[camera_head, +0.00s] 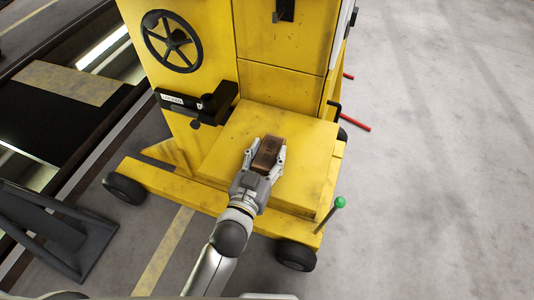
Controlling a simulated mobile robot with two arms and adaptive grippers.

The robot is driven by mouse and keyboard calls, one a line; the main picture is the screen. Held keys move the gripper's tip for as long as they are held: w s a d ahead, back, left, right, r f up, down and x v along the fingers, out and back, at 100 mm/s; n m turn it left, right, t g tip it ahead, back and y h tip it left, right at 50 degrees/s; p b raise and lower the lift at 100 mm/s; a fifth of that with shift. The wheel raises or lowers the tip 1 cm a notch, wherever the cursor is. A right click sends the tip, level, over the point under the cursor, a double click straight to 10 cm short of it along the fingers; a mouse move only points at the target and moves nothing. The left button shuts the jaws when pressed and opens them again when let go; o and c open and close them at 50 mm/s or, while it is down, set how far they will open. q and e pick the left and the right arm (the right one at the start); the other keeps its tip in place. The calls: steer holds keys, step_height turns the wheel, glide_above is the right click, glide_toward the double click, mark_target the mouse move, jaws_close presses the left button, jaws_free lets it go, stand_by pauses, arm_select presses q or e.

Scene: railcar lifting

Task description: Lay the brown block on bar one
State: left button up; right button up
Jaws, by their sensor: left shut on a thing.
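The brown block (268,153) is held between the fingers of my left gripper (264,157). The gripper is shut on it, over the flat yellow platform (230,130) of the wheeled yellow machine. I cannot tell whether the block touches the platform or hangs above it. No part is clearly marked as bar one. My right gripper is not in view.
The yellow machine's upright body (280,85) rises behind the platform, with a black handwheel (172,42). A green-knobbed lever (339,203) stands at the front right corner. A dark metal stand (62,235) is at lower left. Grey floor (440,150) is open at right.

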arm_select(q)
steer(key=o, duration=1)
steer(key=shift+f, duration=0.1)
steer(key=shift+o, duration=0.3)
steer(key=shift+r, duration=0.25)
steer(key=b+v, duration=0.1)
steer(key=v, duration=1.1)
